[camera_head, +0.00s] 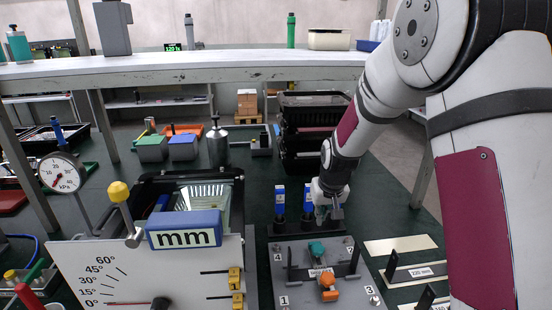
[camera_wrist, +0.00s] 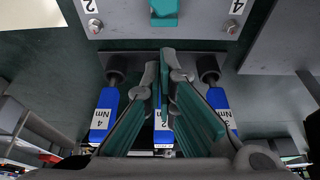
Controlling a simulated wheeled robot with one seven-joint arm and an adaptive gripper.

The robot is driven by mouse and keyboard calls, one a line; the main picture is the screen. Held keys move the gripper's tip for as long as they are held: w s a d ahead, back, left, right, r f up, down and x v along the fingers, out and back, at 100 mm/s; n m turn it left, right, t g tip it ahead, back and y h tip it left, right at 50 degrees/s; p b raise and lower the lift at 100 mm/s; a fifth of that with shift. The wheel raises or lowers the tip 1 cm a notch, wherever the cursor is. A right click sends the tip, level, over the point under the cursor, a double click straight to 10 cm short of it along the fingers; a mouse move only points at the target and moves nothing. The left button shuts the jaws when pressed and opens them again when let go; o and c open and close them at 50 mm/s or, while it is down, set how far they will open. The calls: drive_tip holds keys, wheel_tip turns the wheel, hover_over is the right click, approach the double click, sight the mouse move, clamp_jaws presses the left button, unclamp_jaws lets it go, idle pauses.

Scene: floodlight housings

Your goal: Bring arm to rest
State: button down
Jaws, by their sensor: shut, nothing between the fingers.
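My arm reaches in from the right in the head view and bends down to my gripper (camera_head: 330,212), which hangs just behind the grey fixture plate (camera_head: 290,284). The gripper is shut and empty. In the wrist view its fingers (camera_wrist: 164,72) come together beside a row of blue torque drivers. The left driver (camera_wrist: 103,117) reads 4 Nm, the right driver (camera_wrist: 221,108) reads 3 Nm, and the middle driver (camera_wrist: 163,133) is partly hidden between the fingers. In the head view two blue drivers (camera_head: 280,199) (camera_head: 307,198) stand left of the gripper. I cannot tell whether the fingers touch the middle driver.
The fixture plate carries a teal knob (camera_head: 317,248) and an orange knob (camera_head: 328,281). A white angle board (camera_head: 150,270) with a blue mm block (camera_head: 184,229) stands at left. Black crates (camera_head: 308,125) are stacked behind the gripper. A shelf (camera_head: 190,66) crosses above the bench.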

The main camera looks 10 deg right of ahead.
drive_tip(key=s+r+p, duration=0.1)
drive_tip(key=s+r, duration=0.8)
drive_tip(key=r, duration=0.3)
drive_tip(key=s+r, duration=0.3)
drive_tip(key=s, duration=0.6)
drive_tip(key=s+r+p, duration=0.1)
drive_tip(key=s+r, duration=0.2)
drive_tip(key=s, duration=0.7)
drive_tip(key=s+r+p, duration=0.1)
drive_tip(key=s+r, duration=0.3)
drive_tip(key=s, duration=0.5)
drive_tip(key=shift+s, duration=0.4)
drive_tip(key=shift+w+r, duration=0.1)
